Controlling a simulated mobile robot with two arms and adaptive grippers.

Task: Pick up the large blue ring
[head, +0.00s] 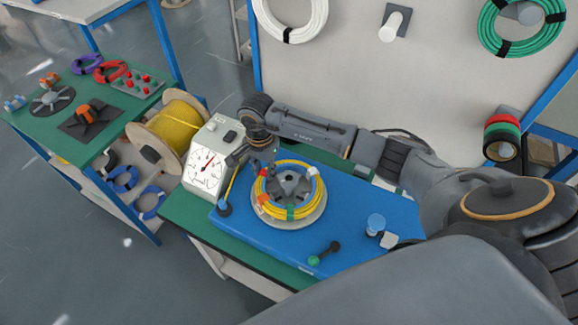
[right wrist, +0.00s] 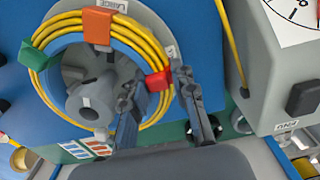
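In the right wrist view the coil (right wrist: 50,82) carries green, orange and red clips. My right gripper (head: 263,160) is over the coil's far left edge; in the right wrist view its two fingers (right wrist: 157,76) are apart, one on each side of the coil by the red clip (right wrist: 158,81). No firm grip shows. Blue rings (head: 124,180) also sit on the shelf under the left table. My left gripper is not in view.
A gauge box (head: 206,160) stands close left of the coil.

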